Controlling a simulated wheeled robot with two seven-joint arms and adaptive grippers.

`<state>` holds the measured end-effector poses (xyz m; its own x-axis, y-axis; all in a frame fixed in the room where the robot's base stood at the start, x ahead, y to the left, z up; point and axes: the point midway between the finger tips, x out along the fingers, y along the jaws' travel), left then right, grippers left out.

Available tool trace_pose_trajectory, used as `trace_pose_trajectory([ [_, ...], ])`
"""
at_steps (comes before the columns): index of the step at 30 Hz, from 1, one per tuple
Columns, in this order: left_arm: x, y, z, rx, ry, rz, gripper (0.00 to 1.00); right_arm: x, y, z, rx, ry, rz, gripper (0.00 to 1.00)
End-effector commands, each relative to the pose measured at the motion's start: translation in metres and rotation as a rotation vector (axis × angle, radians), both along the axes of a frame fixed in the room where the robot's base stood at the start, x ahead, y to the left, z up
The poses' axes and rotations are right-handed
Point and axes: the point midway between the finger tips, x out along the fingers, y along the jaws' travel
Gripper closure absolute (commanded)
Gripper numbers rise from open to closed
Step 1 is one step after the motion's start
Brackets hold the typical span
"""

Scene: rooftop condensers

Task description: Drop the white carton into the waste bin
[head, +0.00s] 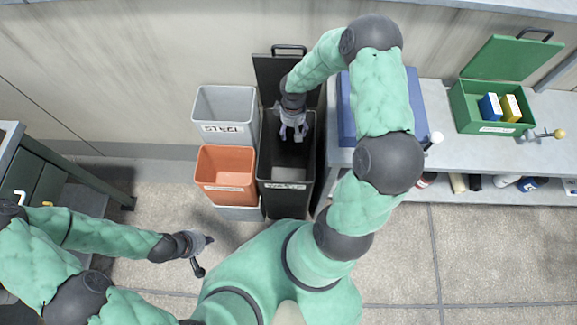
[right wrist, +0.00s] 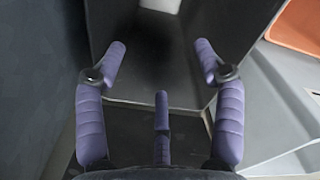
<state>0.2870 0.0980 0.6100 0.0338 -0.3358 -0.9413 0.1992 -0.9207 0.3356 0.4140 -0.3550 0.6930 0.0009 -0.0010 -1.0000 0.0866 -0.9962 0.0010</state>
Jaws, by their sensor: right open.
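My right gripper (head: 293,133) is above the mouth of the tall black bin (head: 287,203), whose lid (head: 275,75) stands open behind it. In the right wrist view its purple fingers (right wrist: 160,70) are spread, with nothing between them. The inside of the black bin (right wrist: 150,70) is dark below them. A pale patch (right wrist: 160,4) shows at the top edge of that view, cut off; I cannot tell whether it is the white carton. I see no white carton clearly elsewhere. My left gripper (head: 203,255) is over the floor at lower left, its jaw state unclear.
An orange bin (head: 225,175) and a grey-white bin (head: 225,112) stand left of the black bin. At right, a grey bench (head: 440,105) holds a green open box (head: 490,110) with small blue and yellow cartons. Open floor lies in front.

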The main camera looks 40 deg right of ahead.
Motion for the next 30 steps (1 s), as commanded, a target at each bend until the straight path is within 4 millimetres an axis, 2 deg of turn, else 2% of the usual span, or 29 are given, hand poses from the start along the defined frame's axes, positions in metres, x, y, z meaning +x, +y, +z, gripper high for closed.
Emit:
trace_pose_trajectory([
  [1,0.0,0.0,0.0,0.0,0.0,0.0,1.0,0.001,0.0,0.012,-0.001,-0.003,-0.001,0.31],
  [6,0.0,0.0,0.0,0.0,0.0,0.0,1.0,0.001,0.0,0.044,-0.001,-0.003,-0.001,0.31],
  [12,0.0,0.0,0.0,0.0,0.0,0.0,1.0,0.0,0.0,0.069,0.0,-0.001,0.0,0.31],
  [18,0.0,0.0,0.0,0.0,0.0,0.0,1.0,-0.001,0.001,0.077,0.001,0.001,0.0,0.31],
  [30,0.0,0.0,0.0,0.0,0.0,0.0,1.0,0.0,0.0,0.077,0.001,0.001,0.0,0.31],
])
